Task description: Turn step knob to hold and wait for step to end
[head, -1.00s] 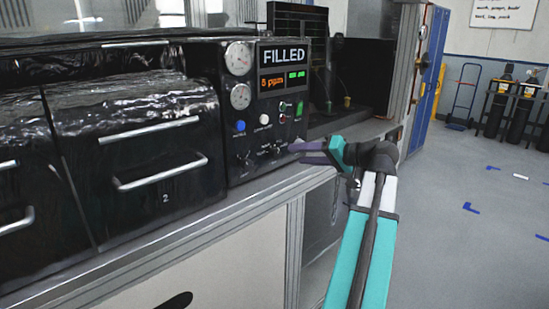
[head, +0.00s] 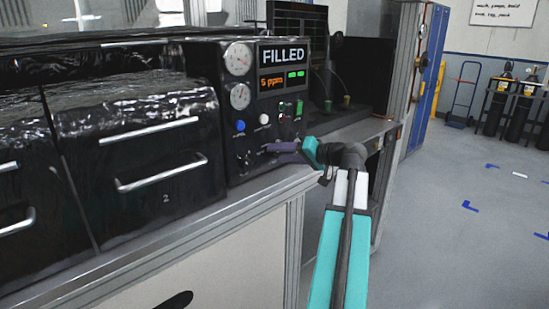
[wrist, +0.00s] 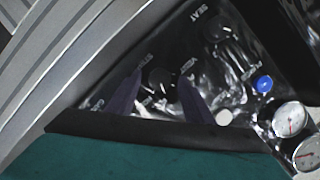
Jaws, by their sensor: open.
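The black control panel (head: 262,110) carries a screen reading "FILLED" and small dark knobs low on its face. My gripper (head: 273,152) is at the panel's lower right, level with the knob row. In the wrist view, my gripper (wrist: 160,76) is open, with its two dark purple fingers pointing at the panel. A round black knob (wrist: 158,79) shows between the fingertips. I cannot tell whether the fingers touch it. In the head view the fingers hide part of the knob row.
Two dial gauges (head: 238,76), a blue button (head: 239,126) and a white button (head: 264,119) sit on the panel. Wrapped black drawers (head: 150,140) with metal handles stand at left. A grey counter edge (head: 240,200) runs below. The floor at right is open.

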